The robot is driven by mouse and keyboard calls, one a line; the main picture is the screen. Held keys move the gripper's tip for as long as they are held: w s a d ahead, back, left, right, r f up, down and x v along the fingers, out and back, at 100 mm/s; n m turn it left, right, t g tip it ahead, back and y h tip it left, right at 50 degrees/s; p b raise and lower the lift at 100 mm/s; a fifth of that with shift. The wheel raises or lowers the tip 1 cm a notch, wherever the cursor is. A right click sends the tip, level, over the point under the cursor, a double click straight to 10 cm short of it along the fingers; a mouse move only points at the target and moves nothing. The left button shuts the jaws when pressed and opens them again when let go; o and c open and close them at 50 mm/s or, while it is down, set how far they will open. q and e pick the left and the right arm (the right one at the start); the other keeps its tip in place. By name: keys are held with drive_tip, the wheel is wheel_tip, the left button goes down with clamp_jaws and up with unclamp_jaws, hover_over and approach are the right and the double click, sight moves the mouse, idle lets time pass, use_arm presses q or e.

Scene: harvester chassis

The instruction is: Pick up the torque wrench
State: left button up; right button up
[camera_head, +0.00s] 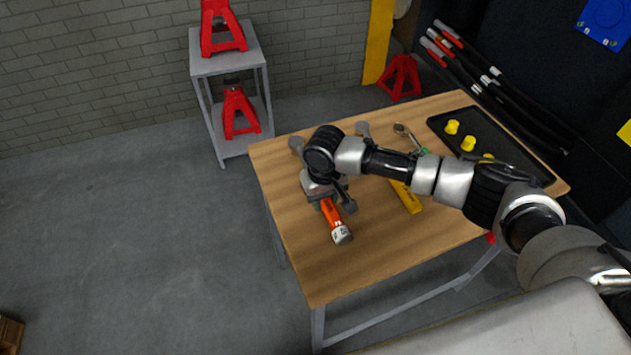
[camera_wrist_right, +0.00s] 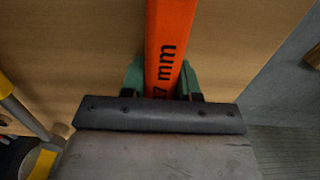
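The torque wrench (camera_head: 333,216) appears to be the tool with an orange handle and a silver end at the left part of the wooden table. Its orange handle (camera_wrist_right: 168,45), with black "7 mm" lettering, shows in the right wrist view. My right gripper (camera_head: 326,197) is over this handle, pointing down. In the wrist view its green finger pads (camera_wrist_right: 163,82) sit on both sides of the handle with no clear gap, so it looks shut on it. The far part of the tool is hidden under my gripper. I cannot tell whether it is lifted. My left gripper is out of view.
The wooden table (camera_head: 290,255) also holds a yellow-handled tool (camera_head: 407,197), a ratchet (camera_head: 405,131) and a black tray (camera_head: 505,150) with yellow pieces. Red jack stands stand on a grey shelf (camera_head: 228,62) behind. The table's front left part is clear.

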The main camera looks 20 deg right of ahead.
clamp_jaws()
drive_tip(key=shift+r, duration=0.1)
drive_tip(key=shift+w+r, duration=0.1)
drive_tip(key=shift+r, duration=0.6)
wheel_tip(320, 180, up, 3)
drive_tip(key=shift+f, duration=0.1)
drive_tip(key=s+d+r, duration=0.2)
drive_tip(key=d+r, duration=0.4)
drive_tip(key=d, duration=0.5)
drive_tip(key=shift+s+d+r, duration=0.15)
drive_tip(key=shift+d+r, duration=0.1)
drive_tip(key=shift+r, duration=0.15)
drive_tip(key=shift+o, duration=0.4)
unclamp_jaws()
clamp_jaws()
